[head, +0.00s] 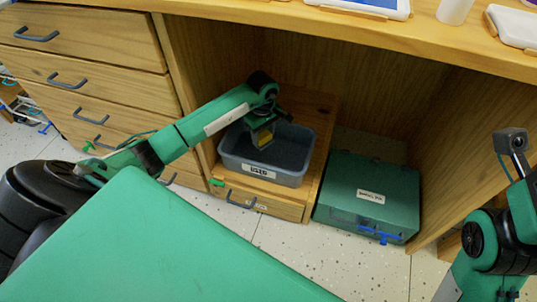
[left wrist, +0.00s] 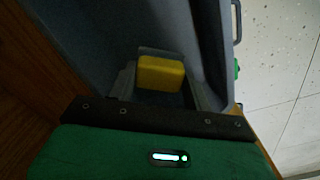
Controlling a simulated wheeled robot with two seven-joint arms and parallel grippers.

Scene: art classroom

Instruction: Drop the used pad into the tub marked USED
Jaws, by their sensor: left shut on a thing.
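A grey-blue tub (head: 232,165) with a white label on its front stands on a low wooden shelf under the counter; the lettering is too small to read surely. My left gripper (head: 264,133) reaches down into the tub's opening from above. It is shut on a yellow pad (head: 261,140). In the left wrist view the pad (left wrist: 161,73) sits between the two fingers, with the tub's wall (left wrist: 209,45) beside it. I cannot tell whether the pad touches the tub's floor. My right arm is at the right edge, and its fingers do not show.
A closed green box (head: 340,197) with a white label and blue latch stands on the floor right of the tub. Wooden drawers (head: 90,55) with dark handles are at the left. The counter edge (head: 370,37) overhangs the tub. A green surface fills the front.

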